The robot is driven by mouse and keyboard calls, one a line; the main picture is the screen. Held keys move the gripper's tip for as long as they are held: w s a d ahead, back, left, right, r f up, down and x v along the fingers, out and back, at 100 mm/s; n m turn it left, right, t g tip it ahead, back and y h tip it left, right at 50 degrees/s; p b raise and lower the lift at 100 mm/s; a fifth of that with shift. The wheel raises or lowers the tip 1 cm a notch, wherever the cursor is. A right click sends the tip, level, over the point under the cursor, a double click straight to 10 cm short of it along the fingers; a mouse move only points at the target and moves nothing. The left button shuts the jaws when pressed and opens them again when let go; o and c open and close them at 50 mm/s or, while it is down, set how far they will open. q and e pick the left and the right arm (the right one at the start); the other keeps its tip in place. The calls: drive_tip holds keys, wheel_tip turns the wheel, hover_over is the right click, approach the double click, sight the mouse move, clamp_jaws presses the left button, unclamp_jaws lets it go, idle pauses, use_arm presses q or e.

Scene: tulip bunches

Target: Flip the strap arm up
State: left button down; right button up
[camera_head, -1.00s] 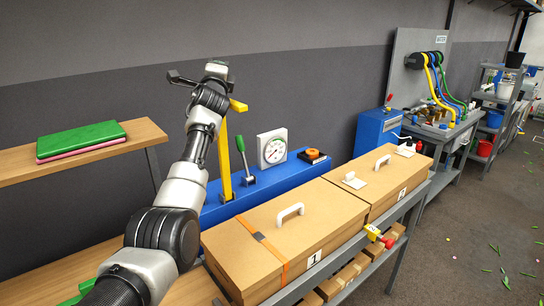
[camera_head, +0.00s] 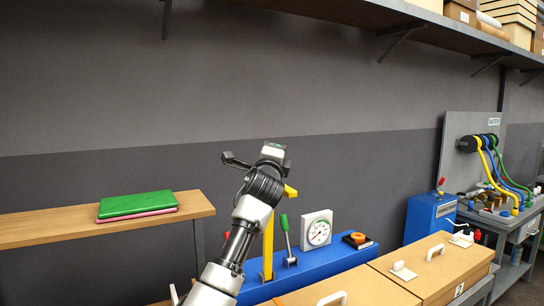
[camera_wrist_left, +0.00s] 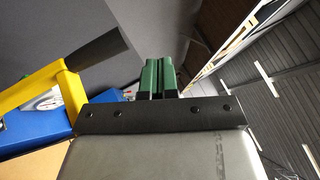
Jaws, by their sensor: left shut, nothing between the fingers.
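A yellow arm stands up from the blue bench in the head view, its post (camera_head: 268,247) behind my left wrist and its bent yellow top (camera_head: 290,191) just right of it. In the left wrist view, the yellow arm (camera_wrist_left: 38,88) is at the left and carries a black grip (camera_wrist_left: 97,50) slanting up and right. My left gripper (camera_head: 272,151) is raised above the bent yellow top; in the left wrist view its green fingers (camera_wrist_left: 156,77) are shut together and empty. The black grip is left of the fingers, with a visible gap in that view. My right gripper is out of view.
The blue bench (camera_head: 335,258) also bears a green-handled lever (camera_head: 286,238), a gauge (camera_head: 317,230) and an orange ring (camera_head: 357,237). A wooden shelf (camera_head: 60,228) is at left. An overhead shelf (camera_head: 430,35) crosses the upper right.

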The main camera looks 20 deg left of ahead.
use_arm(q)
drive_tip(key=s, duration=0.1)
drive_tip(key=s+d+b, duration=0.1)
drive_tip(key=s, duration=0.1)
drive_tip(key=s+d+r, duration=0.1)
drive_tip(key=shift+s, duration=0.25)
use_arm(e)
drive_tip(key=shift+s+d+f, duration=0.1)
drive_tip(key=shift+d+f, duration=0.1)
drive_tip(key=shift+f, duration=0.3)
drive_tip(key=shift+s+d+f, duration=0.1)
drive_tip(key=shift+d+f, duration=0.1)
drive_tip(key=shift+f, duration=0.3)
use_arm(q)
drive_tip(key=shift+r, duration=0.1)
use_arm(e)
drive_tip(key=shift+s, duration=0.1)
